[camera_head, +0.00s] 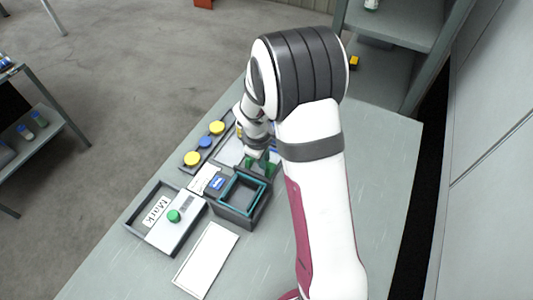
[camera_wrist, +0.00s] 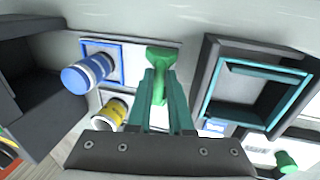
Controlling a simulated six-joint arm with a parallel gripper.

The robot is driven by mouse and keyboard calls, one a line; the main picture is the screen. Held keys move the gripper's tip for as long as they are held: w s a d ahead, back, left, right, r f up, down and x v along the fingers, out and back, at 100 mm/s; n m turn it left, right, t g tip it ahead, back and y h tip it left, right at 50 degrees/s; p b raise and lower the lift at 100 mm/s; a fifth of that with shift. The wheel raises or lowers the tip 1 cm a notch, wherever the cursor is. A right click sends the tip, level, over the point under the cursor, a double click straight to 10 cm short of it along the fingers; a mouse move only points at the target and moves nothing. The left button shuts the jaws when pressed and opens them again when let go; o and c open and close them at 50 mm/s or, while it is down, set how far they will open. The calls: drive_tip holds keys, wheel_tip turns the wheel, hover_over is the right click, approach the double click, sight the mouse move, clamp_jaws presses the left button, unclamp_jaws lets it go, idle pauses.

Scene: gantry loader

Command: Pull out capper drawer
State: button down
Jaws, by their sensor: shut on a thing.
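My gripper (camera_wrist: 163,92) is shut on a green handle (camera_wrist: 158,58) that stands up from a white panel (camera_wrist: 133,63). The handle's lower part is between the teal fingers. In the head view my gripper (camera_head: 260,164) is over the white panel (camera_head: 230,153), mostly covered by my arm. No readable label shows which part is the capper drawer.
A dark box with a teal inner frame (camera_head: 221,206) is right beside the gripper. A white-lidded tray marked "Mark" (camera_head: 158,231) has a green knob (camera_head: 174,216). A rack holds yellow and blue caps (camera_head: 205,141). A blank white plate (camera_head: 207,260) lies in front. The table's right side is clear.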

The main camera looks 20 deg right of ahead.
drive_tip(key=shift+s+a+f, duration=0.1)
drive_tip(key=shift+s+a, duration=0.05)
drive_tip(key=shift+s, duration=0.05)
drive_tip(key=c, duration=0.8)
unclamp_jaws()
drive_tip(key=shift+c, duration=0.2)
drive_tip(key=v, duration=1.5)
drive_tip(key=shift+r, duration=0.4)
drive_tip(key=s+a+m+g+y, duration=0.1)
drive_tip(key=s+a+m, duration=0.1)
drive_tip(key=s+m, duration=0.5)
drive_tip(key=s+a+r+m+g+y, duration=0.1)
drive_tip(key=s+m, duration=0.6)
drive_tip(key=s, duration=1)
drive_tip(key=shift+s+a+m+y, duration=0.35)
drive_tip(key=shift+a+y, duration=0.35)
drive_tip(key=shift+a, duration=0.2)
